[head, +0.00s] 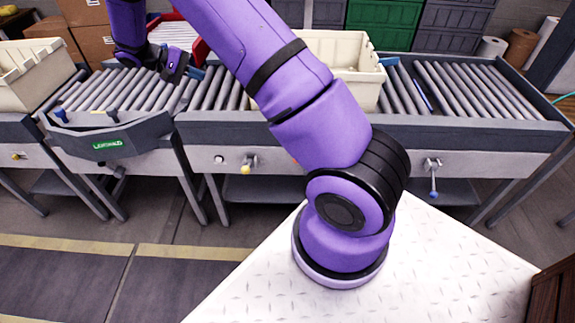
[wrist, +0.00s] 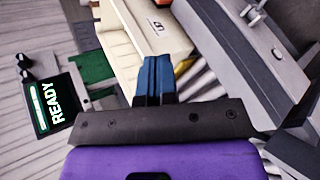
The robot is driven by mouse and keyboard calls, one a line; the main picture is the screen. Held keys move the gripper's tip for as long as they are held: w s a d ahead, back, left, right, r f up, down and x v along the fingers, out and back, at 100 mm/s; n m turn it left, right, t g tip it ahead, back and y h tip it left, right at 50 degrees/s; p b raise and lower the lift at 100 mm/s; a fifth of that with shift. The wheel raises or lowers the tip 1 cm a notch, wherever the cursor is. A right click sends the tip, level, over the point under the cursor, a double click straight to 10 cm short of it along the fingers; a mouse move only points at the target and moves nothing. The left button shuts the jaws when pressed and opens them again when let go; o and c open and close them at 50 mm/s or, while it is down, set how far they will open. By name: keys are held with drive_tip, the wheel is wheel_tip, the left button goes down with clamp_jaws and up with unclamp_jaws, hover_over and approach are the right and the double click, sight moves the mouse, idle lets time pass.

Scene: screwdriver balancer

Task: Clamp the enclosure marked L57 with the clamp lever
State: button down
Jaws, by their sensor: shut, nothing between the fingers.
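My gripper (wrist: 152,78) is shut and empty; its blue fingers lie together in the wrist view. Just beyond the fingertips is a cream housing (wrist: 160,28) with a dark mark on a pale label. The mark is too small and turned to read as L57. A green part (wrist: 93,68) sits left of the fingers, and a small orange part (wrist: 183,66) shows right of them. I cannot tell which part is the clamp lever, or whether the fingers touch the housing. In the head view my arm reaches to the back left, and its fingertips are not clearly visible.
A dark display reading READY (wrist: 50,103) stands left in the wrist view, with black knobs beside it. A grey metal structure (wrist: 245,50) is at right. In the head view, roller conveyors (head: 470,90) carry cream crates (head: 345,65), and a red bin (head: 200,48) is behind my arm.

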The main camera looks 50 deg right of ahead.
wheel_tip(320, 180, down, 33)
drive_tip(key=w+d+n+h, duration=0.2)
drive_tip(key=h, duration=0.8)
drive_tip(key=s+d+f+n+t+h, duration=0.15)
drive_tip(key=s+f+t+h, duration=0.35)
drive_tip(key=f, duration=0.6)
drive_tip(key=s+d+f+g, duration=0.1)
drive_tip(key=s+d+f, duration=0.1)
drive_tip(key=s, duration=0.3)
drive_tip(key=s+d+f+n+g+y, duration=0.1)
drive_tip(key=s+d+f+g, duration=0.1)
drive_tip(key=s, duration=0.3)
drive_tip(key=shift+d+f, duration=0.8)
drive_tip(key=shift+d, duration=0.15)
